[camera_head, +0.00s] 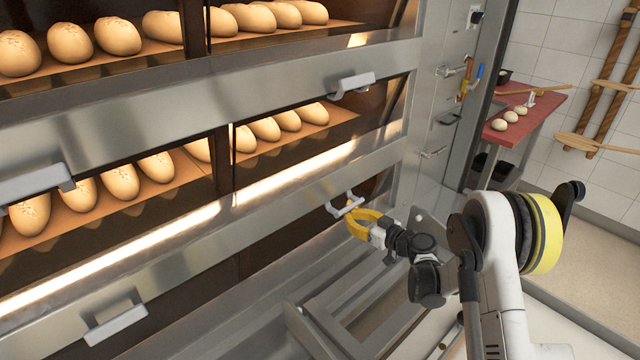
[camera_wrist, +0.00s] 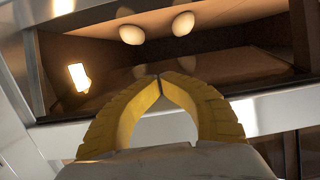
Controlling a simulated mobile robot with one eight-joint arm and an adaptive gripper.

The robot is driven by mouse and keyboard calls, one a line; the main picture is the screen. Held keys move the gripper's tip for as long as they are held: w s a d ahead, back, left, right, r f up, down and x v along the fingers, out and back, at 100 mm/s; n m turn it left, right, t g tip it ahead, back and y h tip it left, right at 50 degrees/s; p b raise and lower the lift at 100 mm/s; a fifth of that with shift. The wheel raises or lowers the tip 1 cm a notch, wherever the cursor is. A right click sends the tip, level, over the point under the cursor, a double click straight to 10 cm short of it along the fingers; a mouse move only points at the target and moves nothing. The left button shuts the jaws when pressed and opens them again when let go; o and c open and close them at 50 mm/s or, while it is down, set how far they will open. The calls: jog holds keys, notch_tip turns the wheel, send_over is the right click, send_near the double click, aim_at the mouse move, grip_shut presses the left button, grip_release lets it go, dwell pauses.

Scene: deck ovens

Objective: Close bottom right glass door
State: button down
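My gripper (camera_head: 365,222) has yellow fingers and is just right of and below a light metal handle (camera_head: 345,204) on the lower right front of the oven. I cannot tell whether they touch. In the wrist view the tips of my gripper (camera_wrist: 160,79) meet, with a gap lower between the curved fingers and no object clearly held. Beyond them is a dark oven chamber (camera_wrist: 240,68) with two pale loaves (camera_wrist: 157,31). A metal frame (camera_head: 300,325) juts out below the handle. I cannot tell whether it is the bottom right glass door or how far that door is open.
Steel oven fronts with loaves (camera_head: 120,37) behind windows fill the left. Other handles stick out at the upper right (camera_head: 352,85) and lower left (camera_head: 115,322). A red-topped table (camera_head: 540,108) stands at the back right. Open floor (camera_head: 590,250) lies to the right.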

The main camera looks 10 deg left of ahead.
notch_tip(320, 180, up, 2)
jog(key=shift+w+r, duration=0.1)
jog(key=shift+a+p, duration=0.2)
jog(key=shift+p, duration=0.1)
jog(key=f+b+v, duration=0.1)
jog(key=v, duration=0.6)
jog(key=shift+b, duration=0.35)
jog(key=shift+f, duration=0.15)
